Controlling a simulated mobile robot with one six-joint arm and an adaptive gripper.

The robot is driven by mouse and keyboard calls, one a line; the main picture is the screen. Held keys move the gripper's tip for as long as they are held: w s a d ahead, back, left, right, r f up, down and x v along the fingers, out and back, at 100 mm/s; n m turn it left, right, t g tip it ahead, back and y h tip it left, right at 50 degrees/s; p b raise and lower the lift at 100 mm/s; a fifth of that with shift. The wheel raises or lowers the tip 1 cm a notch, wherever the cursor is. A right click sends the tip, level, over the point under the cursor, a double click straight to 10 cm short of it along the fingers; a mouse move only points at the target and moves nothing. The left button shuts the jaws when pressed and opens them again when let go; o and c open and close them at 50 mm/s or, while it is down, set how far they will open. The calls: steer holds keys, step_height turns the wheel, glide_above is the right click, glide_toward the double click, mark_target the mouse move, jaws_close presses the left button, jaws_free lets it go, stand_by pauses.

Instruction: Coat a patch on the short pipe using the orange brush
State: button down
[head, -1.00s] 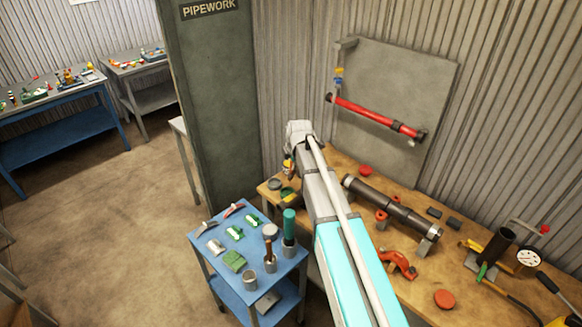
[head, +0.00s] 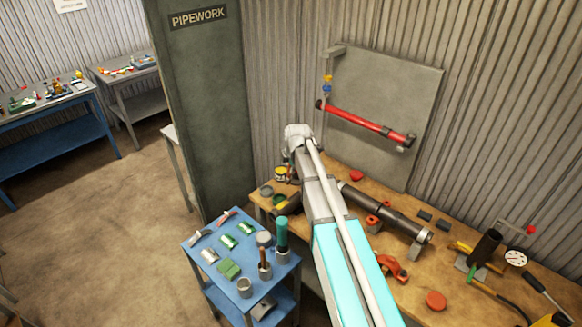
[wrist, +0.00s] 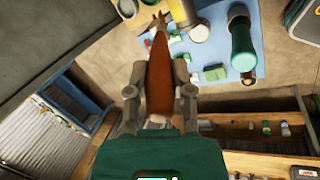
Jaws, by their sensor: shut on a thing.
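My gripper (wrist: 158,95) is shut around a brush with an orange-brown handle (wrist: 160,62). Pale bristles show at its far end, at the top of the wrist view. In the head view my own arm hides most of the gripper and the brush, left of the bench's middle. A longer dark pipe (head: 390,215) rests on supports to the right. A dark pipe (head: 485,246) stands upright farther right. I cannot see any coated patch.
A blue trolley (head: 213,277) holds a teal-handled brush (head: 282,233), a brown-handled brush (head: 265,252), pots and green packets. An open tin with green contents (head: 279,200) is near the short piece. Red clamps (head: 392,267) lie on the bench. Open floor is at left.

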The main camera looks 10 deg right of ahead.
steer(key=shift+f+b, duration=2.1)
steer(key=shift+f, duration=0.15)
steer(key=shift+s, duration=0.1)
